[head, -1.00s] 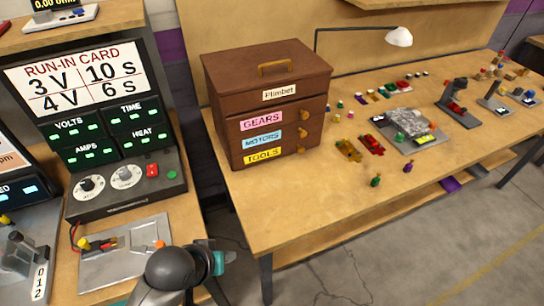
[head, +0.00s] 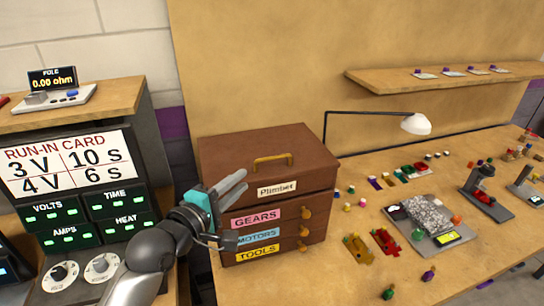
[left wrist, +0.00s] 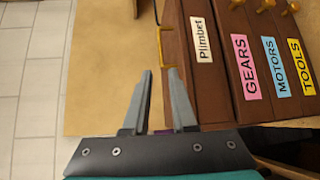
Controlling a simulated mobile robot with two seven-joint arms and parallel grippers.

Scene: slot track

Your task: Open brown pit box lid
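The brown pit box (head: 262,215) stands on the wooden bench, its lid (head: 240,150) down. A brass handle (head: 273,161) sits on the lid, above a "Plimbet" label and drawers marked GEARS, MOTORS and TOOLS. My left gripper (head: 238,188) is in front of the box's left side in the head view, its fingers apart and empty. In the left wrist view the open fingers (left wrist: 160,90) point towards the box's lid side, with the handle (left wrist: 160,45) ahead of them and the drawer labels to the right. My right gripper is not in view.
A desk lamp (head: 415,124) and small coloured parts stand on the bench (head: 345,275) right of the box. A grey tray (head: 428,218) lies there too. A run-in panel (head: 85,215) stands left, close to my left arm. A shelf (head: 440,78) hangs behind.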

